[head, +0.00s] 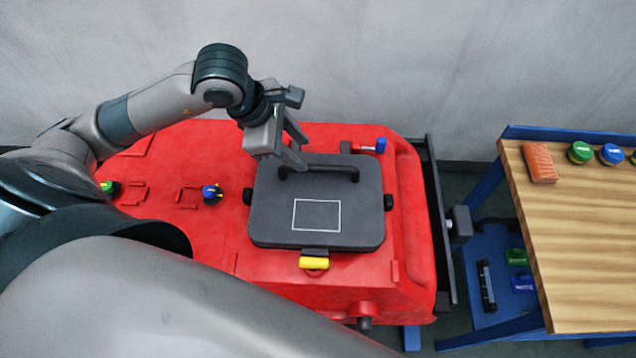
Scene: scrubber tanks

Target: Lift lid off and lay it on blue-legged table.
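The dark grey lid (265,215) lies flat on the red scrubber tank (225,145). It has a white rectangle outline and a black bar handle (335,170) near its far edge. My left gripper (303,156) is above the left end of the handle, its two fingers visibly apart. I cannot tell whether a finger touches the handle. The blue-legged table (580,260) with a wooden top stands at the right, partly cut off by the frame. My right gripper is not in view.
A yellow latch (314,263) is at the lid's near edge, and a red-and-blue part (368,146) is behind it. An orange block (539,162), a green cap (580,152) and a blue cap (611,154) sit at the table's back. The tabletop's middle is clear.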

